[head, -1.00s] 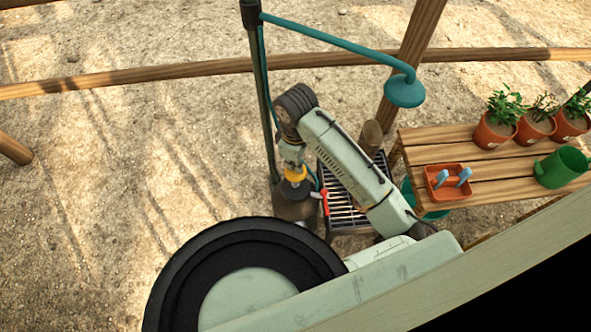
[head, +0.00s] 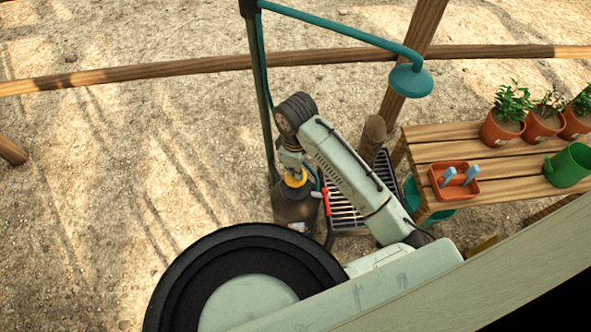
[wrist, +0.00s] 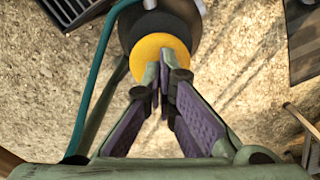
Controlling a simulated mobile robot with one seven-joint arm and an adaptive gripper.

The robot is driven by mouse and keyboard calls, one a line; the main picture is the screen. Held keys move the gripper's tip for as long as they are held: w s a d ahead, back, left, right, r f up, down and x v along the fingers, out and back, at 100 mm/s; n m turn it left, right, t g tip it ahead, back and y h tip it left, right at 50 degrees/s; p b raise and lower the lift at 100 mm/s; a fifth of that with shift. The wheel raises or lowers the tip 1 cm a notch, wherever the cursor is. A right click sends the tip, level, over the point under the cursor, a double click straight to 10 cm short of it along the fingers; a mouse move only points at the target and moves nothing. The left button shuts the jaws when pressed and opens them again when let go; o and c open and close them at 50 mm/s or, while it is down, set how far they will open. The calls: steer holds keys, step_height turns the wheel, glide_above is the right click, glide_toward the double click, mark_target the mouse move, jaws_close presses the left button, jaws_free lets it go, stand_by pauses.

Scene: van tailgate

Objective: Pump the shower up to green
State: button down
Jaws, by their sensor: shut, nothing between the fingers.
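The shower's pump tank (head: 295,207) is a dark, rounded vessel on the ground in the head view, beside a slatted metal rack. Its yellow round top (wrist: 158,55) shows in the wrist view, and a yellow part (head: 296,178) shows in the head view. My gripper (wrist: 165,68) is shut and empty, with its fingertips over the near part of the yellow top; I cannot tell whether they touch it. A teal hose (wrist: 98,85) runs left of the tank. The teal shower head (head: 409,81) hangs from a pole. No green gauge mark is visible.
The metal rack (head: 347,215) stands just right of the tank, with a red handle (head: 326,201) between them. A wooden bench (head: 500,165) at the right holds potted plants (head: 503,126), an orange tray (head: 453,190) and a green can (head: 568,164). Open sand lies left.

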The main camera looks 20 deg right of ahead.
steer(key=shift+f, duration=0.2)
step_height(320, 180, up, 6)
steer(key=p, duration=0.4)
steer(key=shift+f, duration=0.3)
stand_by(0.4)
steer(key=shift+f+b, duration=2.45)
steer(key=shift+f, duration=0.5)
steer(key=shift+r, duration=0.2)
steer(key=shift+r+p, duration=2.3)
steer(key=shift+r, duration=0.5)
steer(key=shift+f, duration=0.15)
